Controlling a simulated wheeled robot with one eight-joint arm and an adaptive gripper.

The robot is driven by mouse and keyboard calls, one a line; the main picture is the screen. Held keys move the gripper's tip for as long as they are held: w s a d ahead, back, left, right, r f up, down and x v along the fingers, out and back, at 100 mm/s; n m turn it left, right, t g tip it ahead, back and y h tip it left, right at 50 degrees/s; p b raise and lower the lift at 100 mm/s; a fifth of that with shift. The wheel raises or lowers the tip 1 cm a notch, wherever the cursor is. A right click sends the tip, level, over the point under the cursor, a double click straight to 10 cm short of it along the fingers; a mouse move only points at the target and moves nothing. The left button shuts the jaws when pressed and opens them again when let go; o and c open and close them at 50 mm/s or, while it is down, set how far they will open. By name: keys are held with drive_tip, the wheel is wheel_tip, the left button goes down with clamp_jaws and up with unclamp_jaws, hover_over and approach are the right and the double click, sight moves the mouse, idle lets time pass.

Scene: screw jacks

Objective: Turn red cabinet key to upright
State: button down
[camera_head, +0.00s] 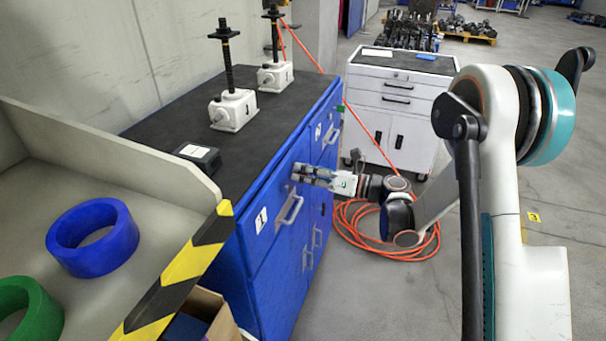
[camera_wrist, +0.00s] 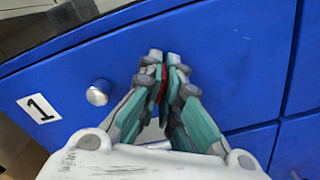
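The red key (camera_wrist: 163,83) shows in the wrist view as a thin red strip between the fingers of my gripper (camera_wrist: 164,66). The fingers have closed in on it from both sides, in front of the blue drawer face. Most of the key is hidden by the fingers, so its tilt cannot be told. In the head view my gripper (camera_head: 299,173) reaches in from the right to the upper front of the blue cabinet (camera_head: 272,265). The key is not visible there.
A silver round knob (camera_wrist: 98,92) sticks out beside a "1" label (camera_wrist: 39,108). A drawer handle (camera_head: 291,210) projects below my gripper. Two screw jacks (camera_head: 234,110) stand on the cabinet top. A white cabinet (camera_head: 388,115) and coiled orange hose (camera_head: 365,245) are behind.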

drive_tip(key=n, duration=0.6)
idle(0.6)
drive_tip(key=c, duration=1.8)
unclamp_jaws()
drive_tip(key=shift+d, duration=0.1)
drive_tip(key=v, duration=1.2)
